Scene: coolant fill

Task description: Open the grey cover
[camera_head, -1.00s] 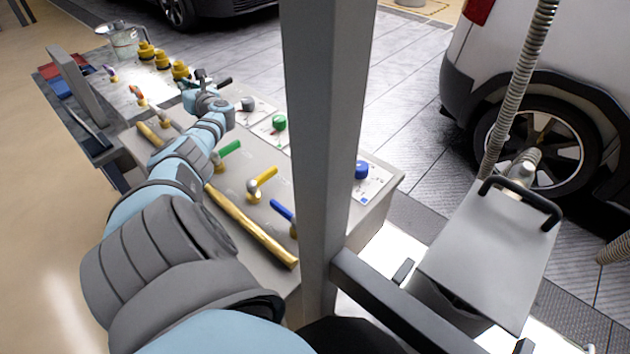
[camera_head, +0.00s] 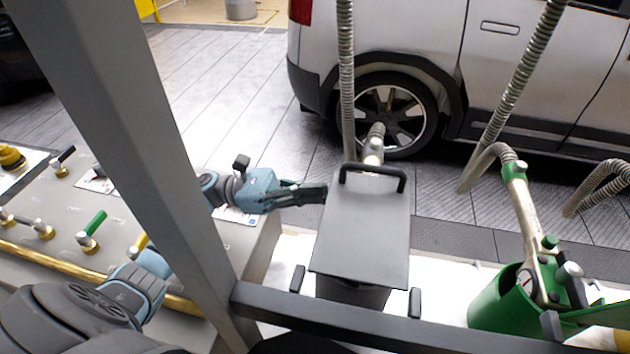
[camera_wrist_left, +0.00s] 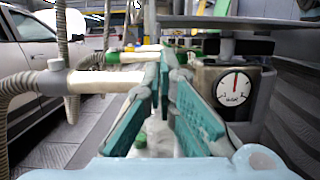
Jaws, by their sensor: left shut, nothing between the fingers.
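The grey cover (camera_head: 365,235) is a flat grey plate with a black bar handle (camera_head: 372,172) at its far end. It lies closed on top of a dark box. My left gripper (camera_head: 322,193) is shut and empty, with its fingertips at the cover's left edge near the handle. I cannot tell whether they touch it. In the left wrist view the gripper's green-padded fingers (camera_wrist_left: 163,75) are in the middle, and the cover (camera_wrist_left: 235,24) shows edge-on at the upper right, above a box with a round gauge (camera_wrist_left: 235,87). My right gripper is not in view.
A bench (camera_head: 60,215) with valve handles stands at the left. A green container (camera_head: 495,300) with a pipe and hose stands at the right. A ribbed hose (camera_head: 347,80) rises behind the cover. A white car (camera_head: 420,45) stands beyond. Open floor lies left of the car.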

